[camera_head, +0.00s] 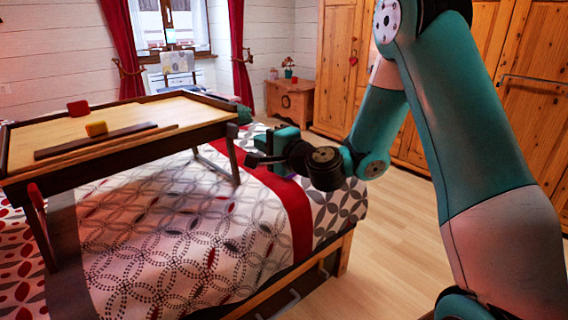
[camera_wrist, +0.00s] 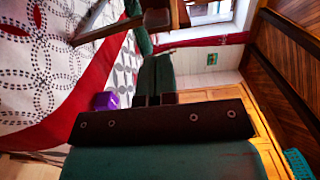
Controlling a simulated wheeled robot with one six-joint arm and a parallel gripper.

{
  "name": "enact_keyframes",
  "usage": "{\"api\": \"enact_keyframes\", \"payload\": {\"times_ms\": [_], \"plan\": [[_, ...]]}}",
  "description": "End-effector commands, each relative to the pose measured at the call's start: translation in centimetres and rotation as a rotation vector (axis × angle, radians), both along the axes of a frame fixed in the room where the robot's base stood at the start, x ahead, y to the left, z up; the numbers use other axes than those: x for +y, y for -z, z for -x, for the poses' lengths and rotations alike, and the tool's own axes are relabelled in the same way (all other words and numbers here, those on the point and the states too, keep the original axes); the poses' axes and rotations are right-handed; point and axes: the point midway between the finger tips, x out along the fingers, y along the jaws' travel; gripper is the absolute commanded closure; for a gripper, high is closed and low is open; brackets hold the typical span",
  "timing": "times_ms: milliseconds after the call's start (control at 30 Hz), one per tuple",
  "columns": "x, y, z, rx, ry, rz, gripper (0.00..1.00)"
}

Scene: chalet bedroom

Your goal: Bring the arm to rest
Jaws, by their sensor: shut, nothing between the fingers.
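My teal and grey arm comes in from the right in the head view and bends down over the bed. My gripper (camera_head: 252,160) is shut and empty. It is held above the right side of the bed (camera_head: 170,240), just right of the wooden bed tray's near right leg. In the wrist view, the gripper's short dark fingers (camera_wrist: 154,99) are together with nothing between them.
A purple object (camera_wrist: 105,100) shows in the wrist view. Wooden wardrobes (camera_head: 335,70) stand behind; the floor (camera_head: 400,245) at right is clear.

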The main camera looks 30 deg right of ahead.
Motion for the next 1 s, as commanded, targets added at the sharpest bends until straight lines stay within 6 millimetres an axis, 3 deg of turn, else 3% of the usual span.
{"api": "enact_keyframes", "payload": {"times_ms": [100,300,533,633,767,867,900,1000], "plan": [[-0.7,0.5,2.6,-0.001,0.002,0.0,1.0],[-1.3,0.1,5.2,-0.002,-0.001,-0.001,1.0],[-1.5,-0.2,5.9,-0.002,-0.003,0.001,1.0],[-0.5,-0.4,6.1,-0.006,-0.04,0.025,1.0],[4.7,-1.0,7.8,-0.016,-0.243,0.165,1.0],[10.9,-0.9,11.6,-0.019,-0.524,0.381,1.0],[13.1,-0.4,13.7,-0.012,-0.649,0.485,1.0],[16.2,1.1,19.0,0.021,-0.919,0.736,1.0]]}}
